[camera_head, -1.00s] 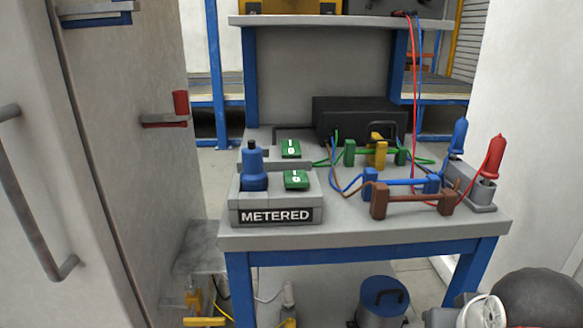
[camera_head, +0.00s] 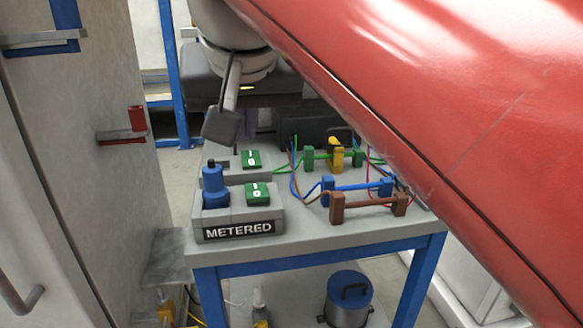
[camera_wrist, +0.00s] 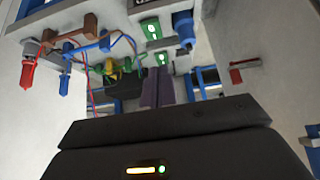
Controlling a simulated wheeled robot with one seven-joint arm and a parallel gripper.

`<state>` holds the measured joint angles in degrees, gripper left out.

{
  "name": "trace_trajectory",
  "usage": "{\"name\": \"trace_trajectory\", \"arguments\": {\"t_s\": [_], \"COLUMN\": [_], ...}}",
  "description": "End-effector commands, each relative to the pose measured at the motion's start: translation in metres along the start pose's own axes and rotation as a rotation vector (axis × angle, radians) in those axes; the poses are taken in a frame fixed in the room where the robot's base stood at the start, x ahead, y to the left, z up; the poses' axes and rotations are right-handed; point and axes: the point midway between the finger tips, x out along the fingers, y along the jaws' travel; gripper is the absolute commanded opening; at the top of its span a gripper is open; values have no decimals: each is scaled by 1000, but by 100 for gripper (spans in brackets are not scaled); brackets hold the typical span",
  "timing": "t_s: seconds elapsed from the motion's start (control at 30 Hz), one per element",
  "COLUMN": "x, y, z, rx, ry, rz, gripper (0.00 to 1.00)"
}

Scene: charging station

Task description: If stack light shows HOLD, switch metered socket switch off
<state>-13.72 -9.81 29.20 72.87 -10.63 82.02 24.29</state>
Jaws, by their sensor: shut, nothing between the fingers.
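The METERED socket box (camera_head: 238,230) stands at the table's front left, with a blue plug (camera_head: 215,187) in it. Its green rocker switch (camera_head: 257,194) has I and 0 marks; I cannot tell which side is pressed. It also shows in the wrist view (camera_wrist: 150,29). A second green switch (camera_head: 251,159) sits on a box behind. My gripper (camera_head: 250,124) is shut and empty, above and behind the boxes, partly hidden. In the wrist view the fingers (camera_wrist: 157,82) are together, pointing toward the second switch (camera_wrist: 162,59). No stack light is visible in either view.
Blue (camera_head: 355,185) and brown (camera_head: 368,202) bridging links, a green-yellow link (camera_head: 335,156) and loose wires fill the table's right side. My red arm covers the upper right.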

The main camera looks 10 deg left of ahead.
Motion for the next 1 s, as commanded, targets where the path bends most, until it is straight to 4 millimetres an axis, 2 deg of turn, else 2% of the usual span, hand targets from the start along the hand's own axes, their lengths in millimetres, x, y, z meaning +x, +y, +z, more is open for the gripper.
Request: {"name": "trace_trajectory", "arguments": {"t_s": [0.37, 0.47, 0.87, 1.0], "x": [6, 19, 102, 117], "y": [0, 0, 1, 1], "z": [1, 1, 1, 17], "rx": [0, 0, 0, 0], "ry": [-2, -3, -3, -1], "rz": [1, 1, 1, 2], "gripper": [0, 0, 0, 0]}}
